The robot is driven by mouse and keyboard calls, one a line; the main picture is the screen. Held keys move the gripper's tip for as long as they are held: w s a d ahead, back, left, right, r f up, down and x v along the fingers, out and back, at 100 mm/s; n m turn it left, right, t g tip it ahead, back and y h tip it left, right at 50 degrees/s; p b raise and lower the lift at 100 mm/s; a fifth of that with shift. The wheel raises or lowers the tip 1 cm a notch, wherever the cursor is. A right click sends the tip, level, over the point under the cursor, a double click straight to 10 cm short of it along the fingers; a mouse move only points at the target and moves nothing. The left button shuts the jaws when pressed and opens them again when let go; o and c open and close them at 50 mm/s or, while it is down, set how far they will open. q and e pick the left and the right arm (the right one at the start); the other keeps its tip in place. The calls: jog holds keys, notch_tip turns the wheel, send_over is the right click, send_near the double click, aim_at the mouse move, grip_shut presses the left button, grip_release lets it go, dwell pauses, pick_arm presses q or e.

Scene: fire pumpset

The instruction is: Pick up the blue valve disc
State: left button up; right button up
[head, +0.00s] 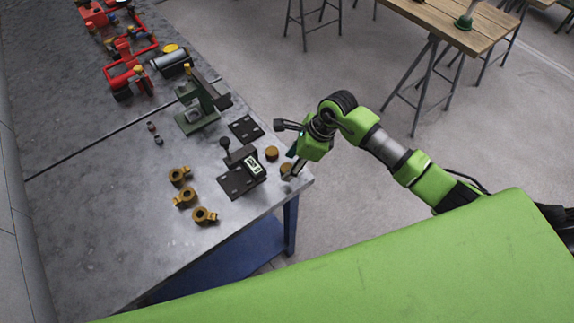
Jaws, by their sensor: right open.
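My right gripper (293,168) reaches in from the right, pointing down at the right edge of the metal table. It is open. A round brown-gold piece (286,170) lies at its fingertips; I cannot tell whether they touch. A second such piece (271,153) lies just left of it. I cannot make out any clearly blue disc. A small reddish piece (151,126) and a small dark grey piece (158,140) lie further left on the table, too small to identify. My left gripper is not in view.
On the metal table (120,215), several brass fittings (185,197) lie left of a black plate fixture with a small display (255,168). A green press-like device (196,108) and red pump assemblies (128,70) stand further back. The table's near-left surface is clear.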

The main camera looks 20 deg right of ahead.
jog(key=shift+x, duration=0.75)
jog(key=c, duration=1.4)
jog(key=shift+o, duration=0.2)
